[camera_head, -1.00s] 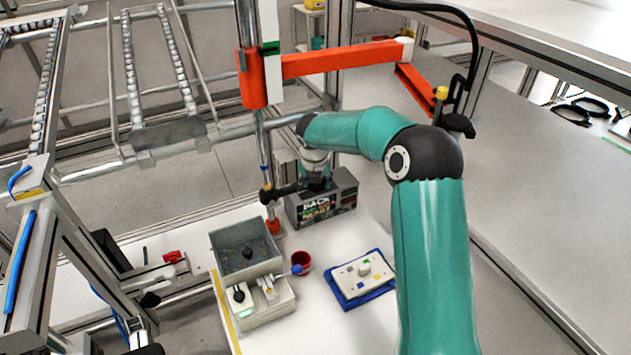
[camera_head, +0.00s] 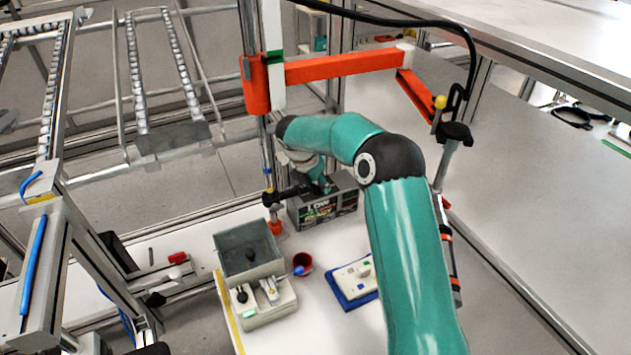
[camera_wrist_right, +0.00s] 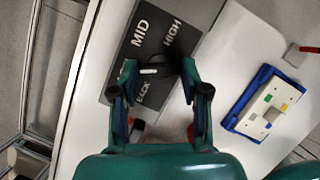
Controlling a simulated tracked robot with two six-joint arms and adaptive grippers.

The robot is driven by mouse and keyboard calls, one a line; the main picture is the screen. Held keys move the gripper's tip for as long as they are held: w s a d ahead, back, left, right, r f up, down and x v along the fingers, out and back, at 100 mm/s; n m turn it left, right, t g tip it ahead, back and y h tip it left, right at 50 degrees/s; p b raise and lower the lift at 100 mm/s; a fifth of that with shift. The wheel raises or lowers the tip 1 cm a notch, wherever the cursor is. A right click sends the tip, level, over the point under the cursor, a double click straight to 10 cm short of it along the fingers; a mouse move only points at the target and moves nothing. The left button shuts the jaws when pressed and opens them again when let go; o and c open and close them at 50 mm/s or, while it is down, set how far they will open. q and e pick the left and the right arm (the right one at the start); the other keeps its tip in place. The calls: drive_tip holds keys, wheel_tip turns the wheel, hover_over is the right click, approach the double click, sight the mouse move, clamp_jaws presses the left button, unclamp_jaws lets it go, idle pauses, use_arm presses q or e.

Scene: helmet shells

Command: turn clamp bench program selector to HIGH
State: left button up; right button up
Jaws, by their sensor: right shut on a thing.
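The clamp bench program selector (camera_head: 345,208) is a dark box at the back of the white table. Its front display reads LOW, with a smaller line under it. In the right wrist view its dark top (camera_wrist_right: 118,72) carries the labels MID, HIGH and one that looks like BLCK. My right gripper (camera_wrist_right: 158,72) is over this top, shut on the dark selector knob (camera_wrist_right: 166,68); in the head view the gripper (camera_head: 318,186) is partly hidden by its arm. A white pointer mark points left in the wrist view, between MID and BLCK. My left gripper is not in view.
A white panel on a blue base (camera_head: 345,299) lies right. An orange jointed arm (camera_head: 340,66) hangs above the selector on a post.

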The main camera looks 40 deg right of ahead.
drive_tip(key=shift+w+a+m, duration=0.1)
drive_tip(key=shift+w+m, duration=0.1)
drive_tip(key=shift+m, duration=0.3)
drive_tip(key=o, duration=1.1)
drive_tip(key=shift+w, duration=0.1)
drive_tip(key=shift+o, duration=0.2)
drive_tip(key=shift+r, duration=0.1)
